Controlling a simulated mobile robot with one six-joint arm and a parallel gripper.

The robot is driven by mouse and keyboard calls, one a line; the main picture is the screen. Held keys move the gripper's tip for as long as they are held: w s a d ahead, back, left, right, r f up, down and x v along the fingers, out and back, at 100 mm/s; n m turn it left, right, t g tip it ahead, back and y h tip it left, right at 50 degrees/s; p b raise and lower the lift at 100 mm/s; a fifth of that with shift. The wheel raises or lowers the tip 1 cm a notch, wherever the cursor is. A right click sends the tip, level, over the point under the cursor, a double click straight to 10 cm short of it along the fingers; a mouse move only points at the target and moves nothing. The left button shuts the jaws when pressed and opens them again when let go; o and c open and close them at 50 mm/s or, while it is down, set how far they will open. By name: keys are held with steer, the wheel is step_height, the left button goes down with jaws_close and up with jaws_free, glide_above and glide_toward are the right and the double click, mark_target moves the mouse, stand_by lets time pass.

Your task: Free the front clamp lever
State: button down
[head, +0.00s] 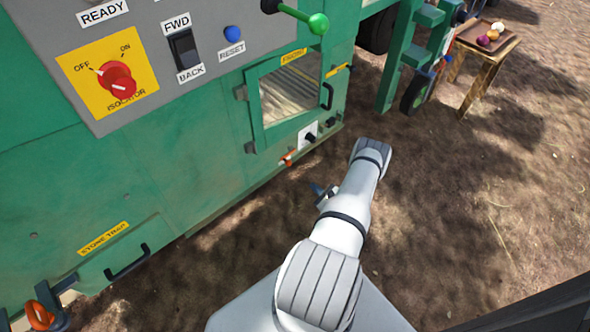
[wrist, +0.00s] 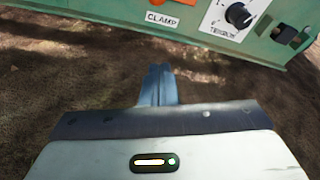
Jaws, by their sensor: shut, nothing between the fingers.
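The front clamp lever (head: 289,158) is a small orange handle at the lower edge of the green machine, below the left part of the hatch with the yellow label. In the wrist view, part of an orange lever (wrist: 174,2) shows at the top edge, above the CLAMP label (wrist: 162,19); the rest is cut off. My gripper (head: 318,190) is below and to the right of the lever in the head view, apart from it. In the wrist view, my gripper (wrist: 158,72) has its blue-grey fingers together with nothing between them, pointing toward the machine.
A black tension knob (wrist: 238,15) on a white plate is right of the CLAMP label. The hatch (head: 290,92) has a dark handle. A stone-trap handle (head: 128,262) and orange lever (head: 40,314) are lower left.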

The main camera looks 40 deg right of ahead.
steer(key=shift+w, duration=0.1)
steer(key=w+a+r+b, duration=0.1)
steer(key=w+b, duration=0.3)
steer(key=w, duration=0.7)
steer(key=shift+a, duration=0.15)
steer(key=shift+r, duration=0.25)
